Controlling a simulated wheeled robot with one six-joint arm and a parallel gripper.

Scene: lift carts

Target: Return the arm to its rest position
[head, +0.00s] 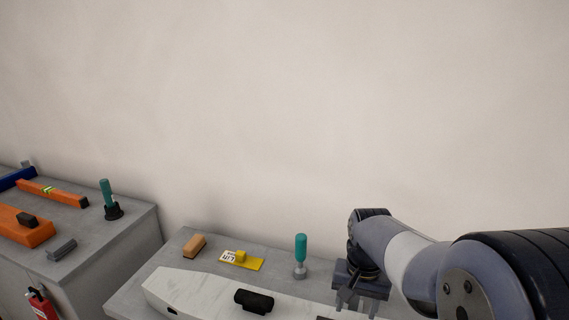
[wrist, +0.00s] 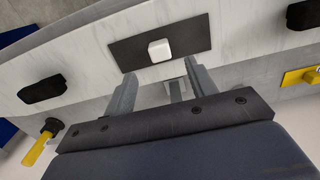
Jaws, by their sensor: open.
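My arm reaches in from the lower right of the head view. My gripper (head: 360,302) points down over the right part of the near grey cart (head: 222,238). In the wrist view the two fingers of my gripper (wrist: 160,72) are spread apart with nothing held between them. Beyond the fingertips lies a white block (wrist: 160,50) on a dark plate (wrist: 124,52), set on a long white marbled panel (wrist: 225,30). In the head view my gripper and the bottom edge hide most of that area.
A left cart (head: 110,240) carries an orange level (head: 52,193) and other tools. The wall (head: 290,110) stands behind; above the carts is free.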

